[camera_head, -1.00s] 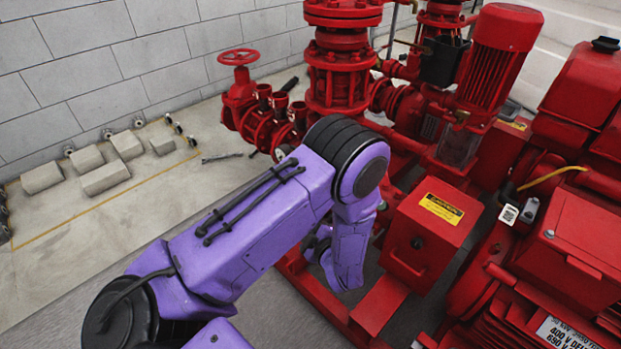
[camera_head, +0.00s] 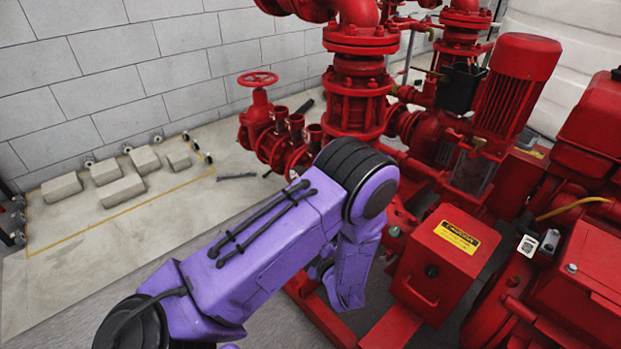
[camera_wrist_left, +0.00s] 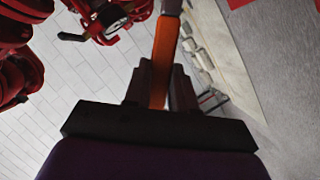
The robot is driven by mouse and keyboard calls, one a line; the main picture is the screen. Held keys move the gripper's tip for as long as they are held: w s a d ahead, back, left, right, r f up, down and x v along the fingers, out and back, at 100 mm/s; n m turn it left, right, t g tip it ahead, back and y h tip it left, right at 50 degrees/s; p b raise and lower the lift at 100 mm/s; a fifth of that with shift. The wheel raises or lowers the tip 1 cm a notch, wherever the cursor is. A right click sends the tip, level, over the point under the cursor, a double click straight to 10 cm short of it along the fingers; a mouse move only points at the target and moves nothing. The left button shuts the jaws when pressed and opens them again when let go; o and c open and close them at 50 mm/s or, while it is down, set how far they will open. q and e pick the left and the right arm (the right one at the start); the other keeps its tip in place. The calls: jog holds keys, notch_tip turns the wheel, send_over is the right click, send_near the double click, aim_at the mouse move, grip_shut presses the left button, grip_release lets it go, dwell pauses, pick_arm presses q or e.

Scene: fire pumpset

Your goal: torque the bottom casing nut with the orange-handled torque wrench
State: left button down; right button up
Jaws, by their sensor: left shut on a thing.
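In the left wrist view my left gripper (camera_wrist_left: 160,88) is shut on the orange handle of the torque wrench (camera_wrist_left: 164,50). The handle stands up between the two dark fingers, and its grey upper end runs out of the top of the picture. In the head view my purple left arm reaches in from the lower left to the pumpset; its gripper and the wrench are hidden behind the arm. The bottom casing nut cannot be made out. My right gripper is in neither view.
The red pumpset (camera_head: 357,95) fills the middle and right, with a warning-labelled red box (camera_head: 437,262) beside my arm. A red handwheel valve (camera_head: 258,105) stands behind. Grey blocks (camera_head: 122,190) lie on the floor at left. A gauge (camera_wrist_left: 118,30) shows in the wrist view.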

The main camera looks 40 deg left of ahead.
pick_arm(q)
jog(key=shift+w+a, duration=0.1)
jog(key=shift+a, duration=1)
dwell(0.4)
jog(key=shift+r, duration=0.15)
jog(key=shift+w+d+r+m+g+p, duration=0.1)
jog(key=shift+w+r+m+g+p, duration=0.3)
jog(key=shift+w+r+p, duration=0.75)
jog(key=shift+w+d+r+m+g+p, duration=0.15)
jog(key=shift+w+r+m+p, duration=0.15)
jog(key=shift+w+p, duration=0.2)
jog(key=shift+w+a+r+m+g+p, duration=0.15)
jog(key=shift+w+r+m+p, duration=0.15)
jog(key=shift+w+p, duration=0.2)
jog(key=shift+w+d+r+m+g+p, duration=0.15)
jog(key=shift+w+r+m+p, duration=0.15)
jog(key=shift+w, duration=0.3)
jog(key=shift+w+r+m+g+p, duration=0.2)
jog(key=shift+w+r+p, duration=0.1)
jog(key=shift+w, duration=0.25)
jog(key=shift+w+d+r+m+g+h, duration=0.1)
jog(key=shift+w+r+m+g, duration=0.2)
jog(key=shift+w, duration=0.65)
jog(key=shift+w+d+r+m+g+h, duration=0.2)
jog(key=shift+w+m, duration=0.25)
jog(key=shift+w, duration=0.45)
jog(key=shift+w+a+r+m+g, duration=0.15)
jog(key=shift+w+r+m, duration=0.2)
jog(key=shift+w, duration=0.6)
jog(key=shift+d, duration=0.1)
